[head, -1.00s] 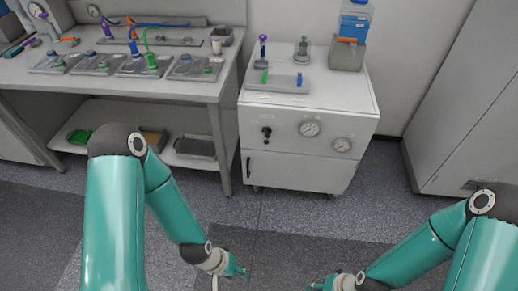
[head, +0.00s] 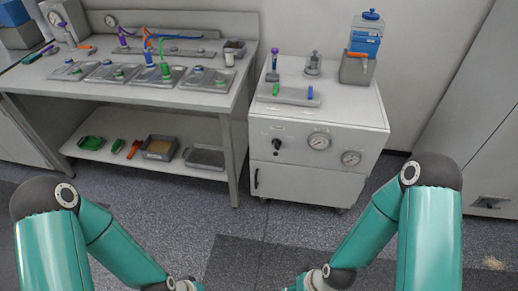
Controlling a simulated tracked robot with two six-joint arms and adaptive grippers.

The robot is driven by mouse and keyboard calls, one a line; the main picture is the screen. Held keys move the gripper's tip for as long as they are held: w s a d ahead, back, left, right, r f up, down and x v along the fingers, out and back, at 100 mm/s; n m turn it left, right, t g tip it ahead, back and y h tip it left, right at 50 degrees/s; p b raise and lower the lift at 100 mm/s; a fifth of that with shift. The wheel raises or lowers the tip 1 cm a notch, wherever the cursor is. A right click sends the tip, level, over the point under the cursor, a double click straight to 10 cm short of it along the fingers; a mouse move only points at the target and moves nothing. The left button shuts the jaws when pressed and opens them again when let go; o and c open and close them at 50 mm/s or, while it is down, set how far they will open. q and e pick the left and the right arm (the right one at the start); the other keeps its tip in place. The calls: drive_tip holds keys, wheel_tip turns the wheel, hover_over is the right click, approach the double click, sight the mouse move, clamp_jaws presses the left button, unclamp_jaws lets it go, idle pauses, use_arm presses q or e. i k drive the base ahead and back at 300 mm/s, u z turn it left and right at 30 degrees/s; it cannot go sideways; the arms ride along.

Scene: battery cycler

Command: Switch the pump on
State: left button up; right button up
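A white cabinet (head: 262,183) with a black knob (head: 277,144) and two round gauges stands ahead of me in the head view. The larger gauge (head: 319,141) is right of the knob, the smaller gauge (head: 351,158) further right. I take this cabinet to be the pump unit, but its labels are too small to read. My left gripper (head: 190,286) and my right gripper (head: 298,286) are at the bottom edge, mostly cut off. Both are well short of the cabinet and apart from it. Their fingers do not show clearly.
A tray (head: 290,100) and a grey holder with a blue bottle (head: 365,40) sit on the cabinet. A workbench (head: 110,92) with trays and tubing stands left, bins on its lower shelf. A tall grey cabinet (head: 465,125) stands right. The floor ahead is free.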

sight(276, 144)
drive_tip(key=u, duration=0.1)
drive_tip(key=i, duration=1)
drive_tip(key=z, duration=0.05)
